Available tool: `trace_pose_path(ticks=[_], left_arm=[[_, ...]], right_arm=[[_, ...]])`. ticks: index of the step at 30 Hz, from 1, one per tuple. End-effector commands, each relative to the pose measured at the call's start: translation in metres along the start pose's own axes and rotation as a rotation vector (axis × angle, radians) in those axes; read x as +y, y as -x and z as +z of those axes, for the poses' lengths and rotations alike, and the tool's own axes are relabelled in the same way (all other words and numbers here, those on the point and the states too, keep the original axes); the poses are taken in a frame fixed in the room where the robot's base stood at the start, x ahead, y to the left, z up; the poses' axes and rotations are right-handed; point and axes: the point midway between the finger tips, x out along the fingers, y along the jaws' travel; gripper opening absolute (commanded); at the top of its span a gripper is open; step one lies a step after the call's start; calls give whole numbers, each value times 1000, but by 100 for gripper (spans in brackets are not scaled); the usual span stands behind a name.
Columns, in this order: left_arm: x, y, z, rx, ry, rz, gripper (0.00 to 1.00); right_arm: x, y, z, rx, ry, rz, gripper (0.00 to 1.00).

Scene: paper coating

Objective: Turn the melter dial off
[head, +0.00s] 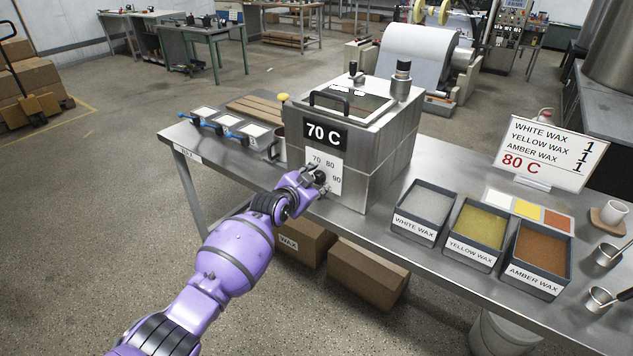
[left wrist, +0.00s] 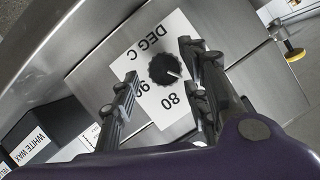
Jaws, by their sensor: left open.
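The melter (head: 375,175) is a steel box on the bench with a "70 C" display (head: 325,132) on its front. Its black round dial (left wrist: 165,69) sits on a white plate (left wrist: 128,52) marked DEG C, 80 and 90. The dial's pale mark points to the lower right in the left wrist view, towards a part covered by a finger. My left gripper (head: 314,180) is at the plate, open, with its fingers on either side of the dial in the left wrist view. I cannot tell whether they touch it. My right gripper is out of view.
White (head: 423,206), yellow (head: 477,231) and amber (head: 539,258) wax bins stand right of the melter. A sign (head: 548,155) behind them reads 80 C. A metal cup (head: 280,146) stands left of the melter. Boxes (head: 367,272) lie under the bench.

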Motion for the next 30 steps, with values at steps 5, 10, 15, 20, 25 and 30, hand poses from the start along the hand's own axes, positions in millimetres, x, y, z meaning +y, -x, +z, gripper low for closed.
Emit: trace_pose_path(ticks=[5, 10, 15, 20, 25, 30], left_arm=[[1, -14, 2, -2, 0, 1, 42], [0, -16, 0, 1, 0, -1, 42], [0, -16, -1, 1, 0, -1, 35], [0, -16, 0, 0, 0, 0, 14], [1, -16, 0, -1, 0, 2, 2], [2, -16, 1, -2, 3, 4, 2]], right_arm=[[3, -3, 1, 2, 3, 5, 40], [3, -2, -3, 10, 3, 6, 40], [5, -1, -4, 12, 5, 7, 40], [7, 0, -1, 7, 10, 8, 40], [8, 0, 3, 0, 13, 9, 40], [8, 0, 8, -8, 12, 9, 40]])
